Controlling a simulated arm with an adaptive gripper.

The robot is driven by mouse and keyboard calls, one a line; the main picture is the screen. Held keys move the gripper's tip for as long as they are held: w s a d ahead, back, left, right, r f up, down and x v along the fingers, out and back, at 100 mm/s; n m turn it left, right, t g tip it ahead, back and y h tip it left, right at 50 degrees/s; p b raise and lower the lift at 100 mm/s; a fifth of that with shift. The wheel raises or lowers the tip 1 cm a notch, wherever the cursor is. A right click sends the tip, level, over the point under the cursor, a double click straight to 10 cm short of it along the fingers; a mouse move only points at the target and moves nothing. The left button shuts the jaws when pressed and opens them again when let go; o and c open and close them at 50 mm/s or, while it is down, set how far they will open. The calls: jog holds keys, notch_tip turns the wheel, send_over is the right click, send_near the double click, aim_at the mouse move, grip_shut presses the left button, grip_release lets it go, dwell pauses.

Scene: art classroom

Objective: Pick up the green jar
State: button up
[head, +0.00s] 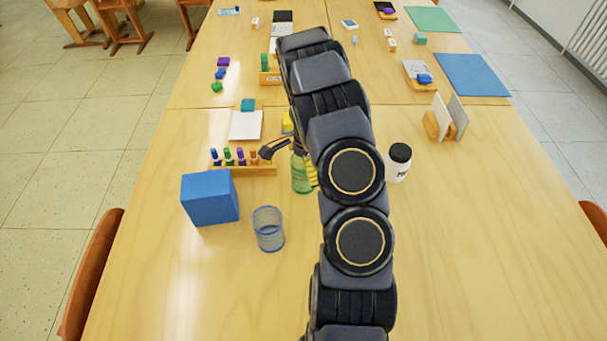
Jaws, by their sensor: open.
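The green jar (301,174) stands upright on the table in the head view, just left of my arm. It is see-through green, and its right side and part of its top are hidden behind my arm and gripper. The gripper is open. I cannot tell whether the fingers touch the jar.
Left of the jar are a wooden rack (245,170) with coloured pegs, a blue box (209,198) and a clear cup (268,229). A white bottle with black lid (398,163) stands to the right. The table's (480,250) front right is clear.

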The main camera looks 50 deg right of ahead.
jog(key=c, duration=1.1)
jog(key=shift+r, duration=0.15)
